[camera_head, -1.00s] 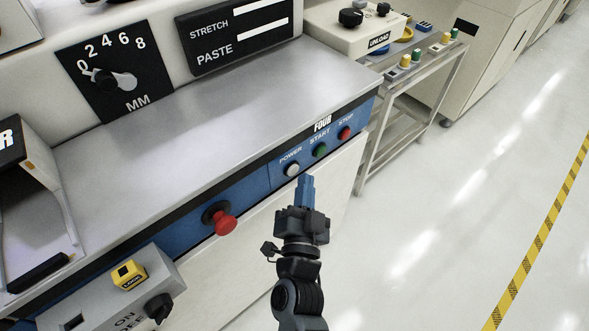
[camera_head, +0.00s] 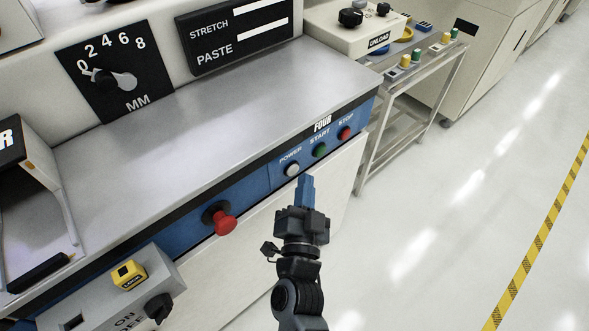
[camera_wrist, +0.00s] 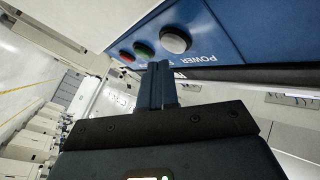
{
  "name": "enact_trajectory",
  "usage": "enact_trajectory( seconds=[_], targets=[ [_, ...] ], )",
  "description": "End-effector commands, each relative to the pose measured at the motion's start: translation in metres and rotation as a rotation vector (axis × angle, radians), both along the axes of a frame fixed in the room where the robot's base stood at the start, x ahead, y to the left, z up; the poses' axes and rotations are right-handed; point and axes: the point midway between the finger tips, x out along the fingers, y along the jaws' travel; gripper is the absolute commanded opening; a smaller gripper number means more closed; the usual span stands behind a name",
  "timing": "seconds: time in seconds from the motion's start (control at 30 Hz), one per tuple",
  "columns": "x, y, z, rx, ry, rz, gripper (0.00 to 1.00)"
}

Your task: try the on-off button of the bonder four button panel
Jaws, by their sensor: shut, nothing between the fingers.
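The blue four button panel (camera_head: 318,156) is on the front of the bonder, under the label FOUR. It carries a white button marked POWER (camera_head: 292,170), a green START button (camera_head: 319,150) and a red STOP button (camera_head: 345,133). My gripper (camera_head: 306,180) is shut and empty, its blue fingertips just right of and below the white button. In the wrist view the white button (camera_wrist: 175,39) is large, above and right of my fingertips (camera_wrist: 158,68); the green (camera_wrist: 144,49) and red (camera_wrist: 127,56) buttons are farther left. I cannot tell whether the fingertips touch the panel.
A red mushroom knob (camera_head: 224,222) sticks out of the front left of the panel. A wheeled metal rack (camera_head: 408,110) stands at right. The floor to the right is clear.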

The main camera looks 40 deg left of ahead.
Motion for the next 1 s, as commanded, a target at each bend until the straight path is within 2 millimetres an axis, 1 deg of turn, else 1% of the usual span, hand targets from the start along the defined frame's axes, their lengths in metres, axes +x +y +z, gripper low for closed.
enact_trajectory(
  seconds=[0.27, 0.5, 1.0],
  targets=[
    [0.0002, 0.0014, 0.0005, 0.000, 0.000, 0.000, 0.00],
    [0.0011, 0.0083, 0.0010, 0.000, 0.000, 0.000, 0.00],
    [0.0007, 0.0097, 0.0004, 0.000, 0.000, 0.000, 0.00]
  ],
)
